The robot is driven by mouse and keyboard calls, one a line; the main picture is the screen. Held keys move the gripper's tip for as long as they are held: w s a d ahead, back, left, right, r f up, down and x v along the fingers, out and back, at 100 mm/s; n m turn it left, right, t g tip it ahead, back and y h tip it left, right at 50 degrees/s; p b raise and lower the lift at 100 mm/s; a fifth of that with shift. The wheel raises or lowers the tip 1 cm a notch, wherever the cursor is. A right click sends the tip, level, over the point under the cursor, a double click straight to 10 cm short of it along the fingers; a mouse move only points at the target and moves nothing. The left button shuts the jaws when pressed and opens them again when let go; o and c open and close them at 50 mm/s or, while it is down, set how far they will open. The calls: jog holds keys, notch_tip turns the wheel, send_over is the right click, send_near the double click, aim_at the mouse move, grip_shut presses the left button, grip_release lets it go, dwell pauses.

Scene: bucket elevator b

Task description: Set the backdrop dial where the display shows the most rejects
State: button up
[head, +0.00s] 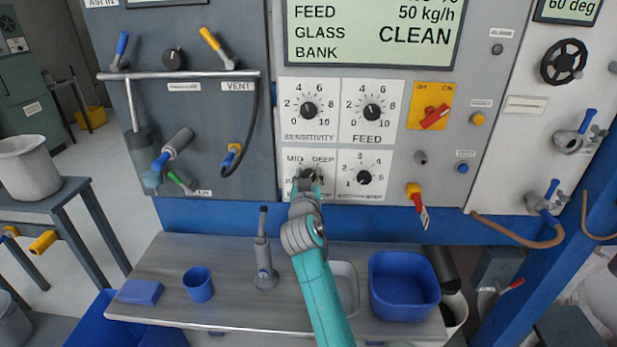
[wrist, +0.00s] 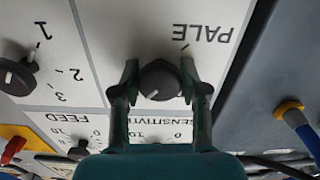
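The backdrop dial (head: 308,176) is on the lower left white plate of the panel, with MID and DEEP above it; my gripper partly covers it and its lower labels. The wrist view, upside down to the panel, shows the dark round dial knob (wrist: 160,80) between my fingers and the word PALE beyond it. My gripper (wrist: 160,77) has a finger against each side of the knob. A white mark shows on the knob's rim on the gripper side. The display (head: 370,30) reads FEED 50 kg/h and GLASS BANK CLEAN; its upper lines are cut off, and no reject figure is readable.
The sensitivity dial (head: 308,110), feed dial (head: 372,112) and a numbered dial (head: 364,178) sit close around. Below, a bench (head: 225,308) holds a blue cup (head: 198,284) and blue bin (head: 403,290).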

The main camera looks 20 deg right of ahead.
jog(key=o, duration=0.3)
jog(key=v, duration=1.2)
